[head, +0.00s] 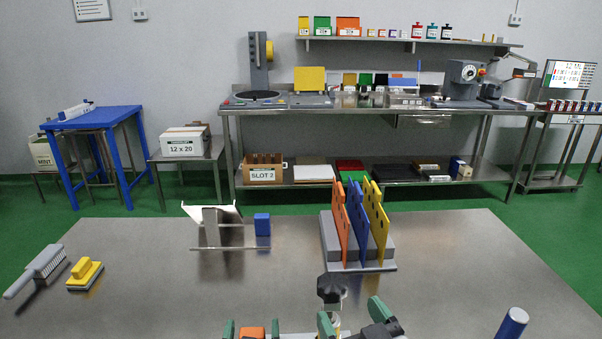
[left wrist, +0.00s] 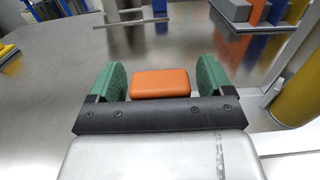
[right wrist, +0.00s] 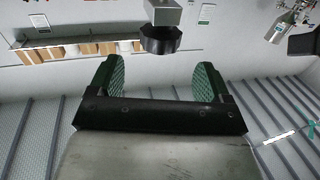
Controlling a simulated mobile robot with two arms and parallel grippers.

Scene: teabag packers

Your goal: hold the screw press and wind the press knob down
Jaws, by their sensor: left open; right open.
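The screw press stands at the front edge of the table, its black knob (head: 331,284) at the bottom middle of the head view. In the right wrist view the black knob (right wrist: 160,40) shows against a grey metal block (right wrist: 163,12), ahead of my right gripper (right wrist: 150,80) and apart from its fingers. My right gripper (head: 352,316) is open and empty, just right of the press. My left gripper (head: 251,328) is open, left of the press. An orange block (left wrist: 160,83) sits between its green fingers, with gaps on both sides. The press's lower part is mostly hidden.
A rack (head: 390,267) with orange, blue and yellow boards stands behind the press. A metal stand (head: 228,248) and a blue block (head: 262,225) are to its left. A brush (head: 42,265) and a yellow-handled pad (head: 84,274) lie far left. A blue cylinder (head: 514,322) stands front right.

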